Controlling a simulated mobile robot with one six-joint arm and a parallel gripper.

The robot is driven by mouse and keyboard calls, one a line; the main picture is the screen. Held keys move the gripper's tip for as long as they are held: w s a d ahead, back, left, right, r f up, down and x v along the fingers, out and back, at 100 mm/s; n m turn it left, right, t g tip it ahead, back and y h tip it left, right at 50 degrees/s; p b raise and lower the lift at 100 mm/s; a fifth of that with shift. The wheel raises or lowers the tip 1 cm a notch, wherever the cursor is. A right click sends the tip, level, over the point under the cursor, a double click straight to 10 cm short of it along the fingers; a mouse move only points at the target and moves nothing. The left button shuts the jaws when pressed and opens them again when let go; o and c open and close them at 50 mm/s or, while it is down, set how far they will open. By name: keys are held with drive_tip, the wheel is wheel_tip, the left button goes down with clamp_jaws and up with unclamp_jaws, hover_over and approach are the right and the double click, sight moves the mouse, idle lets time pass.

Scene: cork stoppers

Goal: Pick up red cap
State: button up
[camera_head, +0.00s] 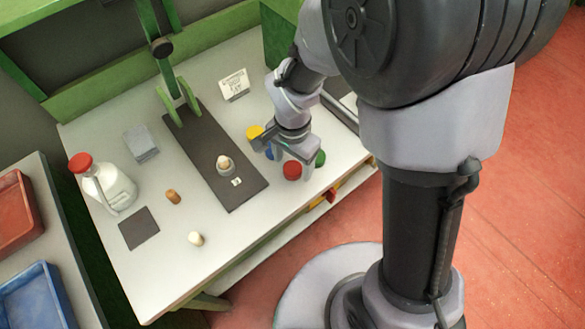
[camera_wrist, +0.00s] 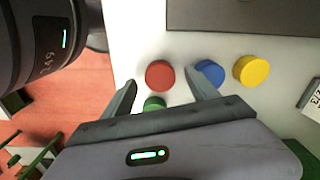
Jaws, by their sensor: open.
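The red cap (camera_head: 292,170) lies near the right front edge of the white table in the head view. It also shows in the wrist view (camera_wrist: 159,75), just beyond and between my fingertips. A green cap (camera_head: 320,158) lies beside it and is partly hidden by my gripper in the wrist view (camera_wrist: 154,103). A blue cap (camera_wrist: 210,72) and a yellow cap (camera_wrist: 251,70) lie to the right in the wrist view. My gripper (camera_head: 287,161) is open above the caps and holds nothing; its fingers spread wide in the wrist view (camera_wrist: 160,86).
A white bottle with a red top (camera_head: 112,186), a brown cork (camera_head: 173,197) and a cream stopper (camera_head: 196,239) stand farther left. A white sign (camera_head: 234,85) stands behind.

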drive_tip(key=shift+f, duration=0.95)
drive_tip(key=shift+r, duration=0.15)
drive_tip(key=c, duration=1.4)
drive_tip(key=shift+r, duration=0.1)
